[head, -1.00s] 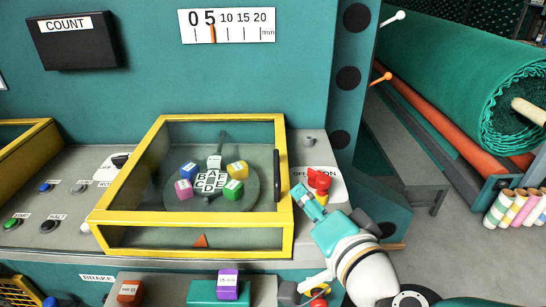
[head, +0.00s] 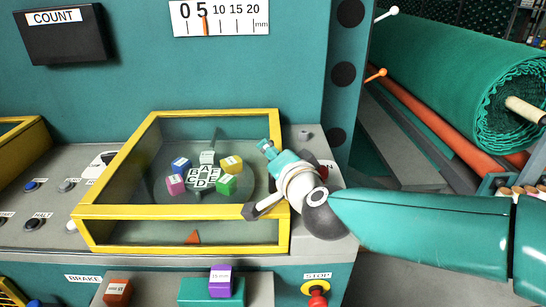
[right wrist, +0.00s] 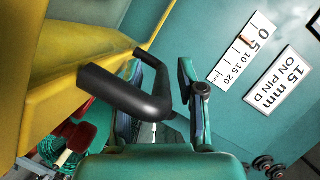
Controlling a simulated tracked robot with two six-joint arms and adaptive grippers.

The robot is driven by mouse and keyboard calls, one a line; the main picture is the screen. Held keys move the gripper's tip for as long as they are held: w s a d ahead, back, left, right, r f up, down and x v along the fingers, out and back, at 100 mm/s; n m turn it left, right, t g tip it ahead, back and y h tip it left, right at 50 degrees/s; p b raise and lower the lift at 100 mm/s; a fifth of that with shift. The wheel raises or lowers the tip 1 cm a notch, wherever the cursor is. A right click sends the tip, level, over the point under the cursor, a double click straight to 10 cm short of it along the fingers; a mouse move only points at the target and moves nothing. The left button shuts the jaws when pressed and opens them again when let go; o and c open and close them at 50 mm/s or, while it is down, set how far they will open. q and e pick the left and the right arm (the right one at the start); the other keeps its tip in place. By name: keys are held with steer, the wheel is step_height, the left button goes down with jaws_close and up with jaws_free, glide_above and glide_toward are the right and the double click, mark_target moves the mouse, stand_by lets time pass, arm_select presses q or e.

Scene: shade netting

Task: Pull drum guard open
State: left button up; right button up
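The drum guard (head: 180,212), a yellow frame with clear panels, is closed over a round drum (head: 210,186) with lettered pins and coloured blocks. My right gripper (head: 258,180) is at the guard's right side, its fingers spread wide. The guard's black bar handle (right wrist: 125,92) crosses the space by the open fingers in the right wrist view; whether they touch it I cannot tell. In the head view the gripper largely hides the handle. My left gripper is not in view.
A red knob (right wrist: 85,130) lies beyond the handle, mostly hidden by my arm in the head view. Below are a purple block (head: 221,281), a red block (head: 117,292) and a stop button (head: 317,298). A green netting roll (head: 465,75) stands at the right.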

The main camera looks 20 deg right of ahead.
steer(key=shift+w, duration=0.3)
jaws_close()
steer(key=shift+f, duration=0.1)
steer(key=shift+d, duration=0.1)
